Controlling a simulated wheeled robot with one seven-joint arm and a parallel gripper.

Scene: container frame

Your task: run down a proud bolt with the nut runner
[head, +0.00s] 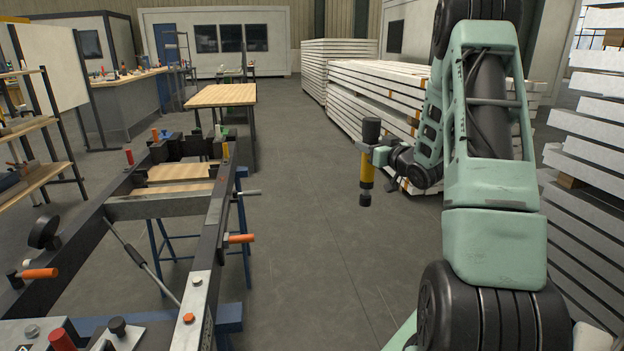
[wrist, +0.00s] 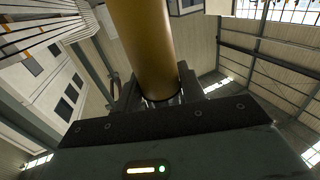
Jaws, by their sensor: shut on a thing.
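The nut runner (head: 367,172) is a yellow and black cylinder with a dark top and a narrow dark socket end pointing down. My gripper (head: 379,156) is shut around its body and holds it upright in the air, over open floor to the right of the frame. In the wrist view the yellow body (wrist: 145,45) rises from between the dark jaws (wrist: 160,92). The dark steel container frame (head: 208,235) stands at the left on blue trestles. I cannot tell which bolt stands proud.
White panel stacks (head: 365,95) stand behind my arm. The floor (head: 310,260) between frame and arm is clear.

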